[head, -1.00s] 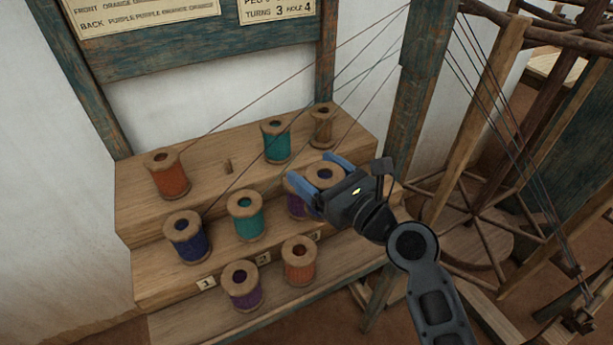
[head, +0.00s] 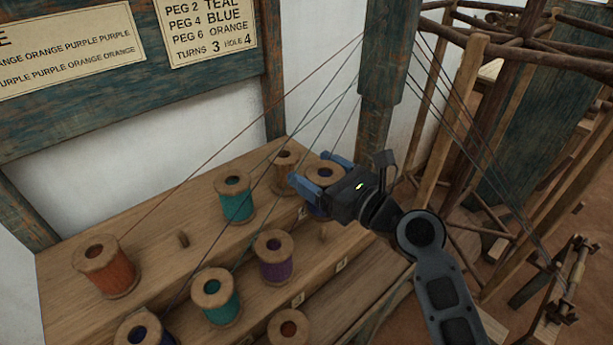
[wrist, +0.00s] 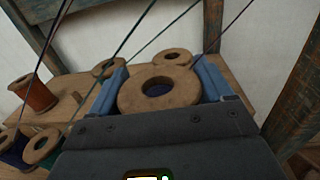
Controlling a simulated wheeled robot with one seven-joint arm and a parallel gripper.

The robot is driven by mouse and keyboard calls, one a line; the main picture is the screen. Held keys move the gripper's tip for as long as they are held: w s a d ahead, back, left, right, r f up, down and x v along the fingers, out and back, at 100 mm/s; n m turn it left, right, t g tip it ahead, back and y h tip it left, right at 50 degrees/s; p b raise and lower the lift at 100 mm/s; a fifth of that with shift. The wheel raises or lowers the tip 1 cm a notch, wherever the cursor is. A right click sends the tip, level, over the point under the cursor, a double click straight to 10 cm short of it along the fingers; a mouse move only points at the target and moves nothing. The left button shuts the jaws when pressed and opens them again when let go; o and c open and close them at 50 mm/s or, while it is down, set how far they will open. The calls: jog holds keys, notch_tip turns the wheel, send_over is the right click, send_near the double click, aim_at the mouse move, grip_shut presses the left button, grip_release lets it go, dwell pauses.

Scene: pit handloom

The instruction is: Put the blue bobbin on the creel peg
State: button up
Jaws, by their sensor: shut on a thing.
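My gripper (head: 322,182) is shut on a wooden bobbin (head: 325,172) with dark blue thread, held upright above the right part of the stepped creel (head: 145,222). In the wrist view the held bobbin (wrist: 130,98) sits between the blue fingers, and its flange hides most of its thread. A bare peg (head: 183,239) stands on the top step between an orange bobbin (head: 105,268) and a teal bobbin (head: 235,198). It also shows in the wrist view (wrist: 75,97). Another small peg (head: 323,232) shows below the held bobbin.
A bare-looking bobbin (head: 285,162) stands behind my gripper. Purple (head: 274,258), teal (head: 215,298) and dark blue (head: 143,332) bobbins stand on the middle step. Threads slant above the creel. A post (head: 378,115) rises behind. A card (head: 208,27) reads "PEG 4 BLUE".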

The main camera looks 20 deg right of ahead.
jog(key=shift+w+d, duration=0.2)
jog(key=shift+w+f, duration=0.1)
jog(key=shift+f, duration=0.1)
jog(key=shift+f+b, duration=3.8)
jog(key=shift+f, duration=1.05)
jog(key=o, duration=1)
